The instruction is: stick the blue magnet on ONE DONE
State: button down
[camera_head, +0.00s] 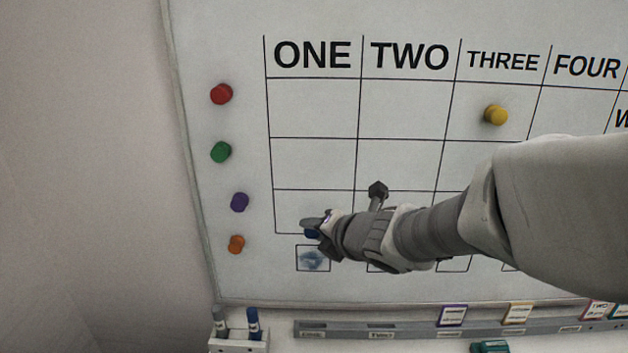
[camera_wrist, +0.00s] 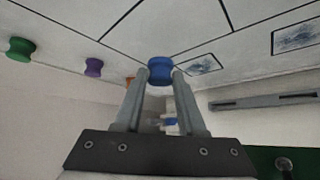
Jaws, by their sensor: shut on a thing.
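The blue magnet (camera_head: 312,234) is between the fingertips of my gripper (camera_head: 318,226), at the lower end of the column headed ONE (camera_head: 312,55). In the wrist view the blue magnet (camera_wrist: 160,71) sits at the tips of my two fingers (camera_wrist: 160,84), which are shut on it. Below the column is a small square (camera_head: 313,258) with a blue smudge. The magnet appears just above this square, close to the whiteboard (camera_head: 400,25); I cannot tell whether it touches. No word DONE is readable here. My gripper and arm hide part of the lower board.
Red (camera_head: 221,94), green (camera_head: 220,152), purple (camera_head: 239,202) and orange (camera_head: 236,244) magnets line the board's left side. A yellow magnet (camera_head: 496,115) is under THREE. A pen holder (camera_head: 240,343) with markers and a grey rail (camera_head: 410,328) are below the board.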

jog(key=shift+w+d+p, duration=0.1)
jog(key=shift+w+p, duration=0.2)
jog(key=shift+w, duration=1.8)
jog(key=shift+c, duration=2.1)
grip_release()
